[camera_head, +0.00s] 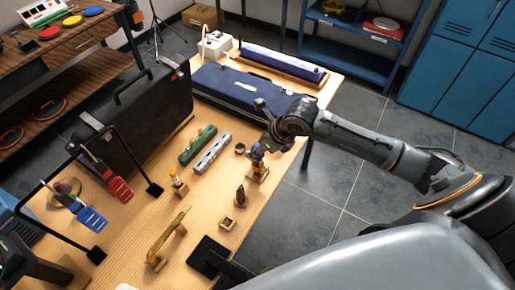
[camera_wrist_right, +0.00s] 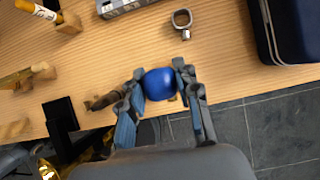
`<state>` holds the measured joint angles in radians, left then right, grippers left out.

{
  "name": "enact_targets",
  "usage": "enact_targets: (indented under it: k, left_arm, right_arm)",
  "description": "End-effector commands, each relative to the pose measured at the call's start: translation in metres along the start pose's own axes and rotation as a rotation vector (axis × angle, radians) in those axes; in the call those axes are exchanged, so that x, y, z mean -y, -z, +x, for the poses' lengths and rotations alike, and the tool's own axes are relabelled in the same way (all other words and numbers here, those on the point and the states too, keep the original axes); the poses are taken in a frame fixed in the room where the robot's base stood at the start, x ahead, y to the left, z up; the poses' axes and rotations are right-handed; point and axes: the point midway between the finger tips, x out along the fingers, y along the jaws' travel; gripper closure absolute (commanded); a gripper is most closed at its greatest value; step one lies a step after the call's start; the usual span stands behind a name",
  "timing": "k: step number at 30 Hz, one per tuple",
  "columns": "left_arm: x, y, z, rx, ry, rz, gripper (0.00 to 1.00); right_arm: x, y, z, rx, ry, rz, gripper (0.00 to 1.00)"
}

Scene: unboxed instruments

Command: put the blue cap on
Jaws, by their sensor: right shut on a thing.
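The blue cap (camera_wrist_right: 159,84) is rounded and sits between the two fingers of my right gripper (camera_wrist_right: 160,92) in the wrist view, which is shut on it. In the head view my right gripper (camera_head: 262,147) reaches in from the right, over the table's right edge. The cap is small there and partly covered by the fingers. A small wooden stand (camera_head: 258,174) shows just under the gripper. I cannot tell whether the cap touches what is below it. My left gripper is not in view.
A small metal ring piece (camera_wrist_right: 182,19) stands near the gripper. A dark brown piece (camera_head: 240,195), a green block (camera_head: 197,144) and a silver block (camera_head: 212,153) are on the table. A blue case (camera_head: 238,90) lies behind. A brass-coloured curved piece (camera_head: 167,238) stands in front.

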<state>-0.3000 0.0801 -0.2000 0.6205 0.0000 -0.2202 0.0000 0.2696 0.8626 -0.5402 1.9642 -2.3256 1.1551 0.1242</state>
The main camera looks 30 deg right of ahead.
Motion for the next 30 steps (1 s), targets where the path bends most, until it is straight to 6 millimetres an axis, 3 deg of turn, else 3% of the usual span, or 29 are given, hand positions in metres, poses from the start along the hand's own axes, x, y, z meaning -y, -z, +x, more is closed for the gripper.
enact_targets:
  k: [30]
  left_arm:
    - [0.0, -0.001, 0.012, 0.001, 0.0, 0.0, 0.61]
  right_arm:
    - [0.0, 0.006, 0.011, 0.0, 0.0, 0.0, 0.84]
